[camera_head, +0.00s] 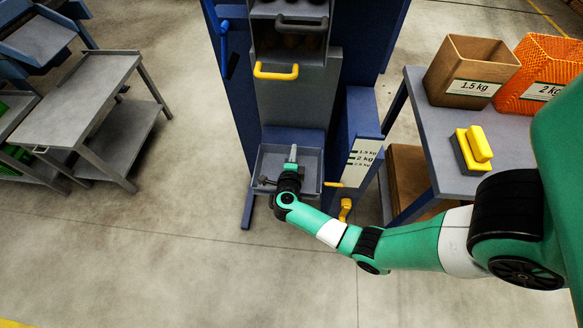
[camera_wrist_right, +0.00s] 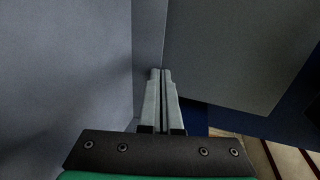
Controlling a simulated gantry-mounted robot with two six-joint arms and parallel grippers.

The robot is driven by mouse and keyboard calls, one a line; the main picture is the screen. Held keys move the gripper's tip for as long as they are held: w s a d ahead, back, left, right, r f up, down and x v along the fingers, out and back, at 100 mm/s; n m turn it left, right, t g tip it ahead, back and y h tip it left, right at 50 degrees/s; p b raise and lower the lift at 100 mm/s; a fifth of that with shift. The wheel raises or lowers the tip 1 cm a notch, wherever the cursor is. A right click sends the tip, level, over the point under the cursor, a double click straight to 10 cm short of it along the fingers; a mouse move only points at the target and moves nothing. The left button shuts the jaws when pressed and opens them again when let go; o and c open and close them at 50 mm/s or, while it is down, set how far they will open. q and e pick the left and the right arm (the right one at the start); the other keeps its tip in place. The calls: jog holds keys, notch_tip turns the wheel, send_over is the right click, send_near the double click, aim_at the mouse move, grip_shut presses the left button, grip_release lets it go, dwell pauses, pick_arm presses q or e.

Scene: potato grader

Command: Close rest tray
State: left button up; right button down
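A grey open-topped tray (camera_head: 312,170) juts out at the foot of the blue and grey grader; I take it to be the rest tray. My right gripper (camera_head: 293,152) is over the tray, fingers pointing toward the machine. In the right wrist view the two fingers of my right gripper (camera_wrist_right: 161,72) are together with nothing between them. Grey panels stand close ahead and to the left of the fingertips; I cannot tell whether they touch. My wrist hides part of the tray's front. My left gripper is not in view.
A yellow handle (camera_head: 276,72) sits on the chute above the tray. A weight-marked panel (camera_head: 362,160) and a small yellow part (camera_head: 345,209) are to its right. A table (camera_head: 435,135) with brown (camera_head: 468,68) and orange (camera_head: 545,72) crates stands right. Open floor lies in front.

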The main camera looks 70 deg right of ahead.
jog(key=d, duration=0.4)
jog(key=w+d+b, duration=0.1)
jog(key=d, duration=0.3)
jog(key=w+d, duration=0.1)
jog(key=d, duration=0.3)
jog(key=shift+w, duration=0.25)
jog(key=shift+a+f, duration=0.1)
jog(key=shift+f, duration=0.1)
jog(key=shift+s, duration=0.1)
jog(key=shift+a+r, duration=0.1)
jog(key=a+r+p, duration=0.1)
jog(key=p, duration=0.1)
jog(key=shift+s+a+r+p, duration=0.1)
jog(key=shift+a+r+p, duration=0.2)
jog(key=shift+r, duration=0.05)
jog(key=p+v, duration=0.2)
jog(key=v, duration=0.1)
jog(key=p+v, duration=0.2)
jog(key=v, duration=0.2)
jog(key=p+v, duration=0.2)
jog(key=v, duration=0.2)
jog(key=shift+a+f, duration=0.35)
jog(key=shift+s+a+f, duration=0.1)
jog(key=shift+a, duration=0.2)
jog(key=shift+d, duration=0.1)
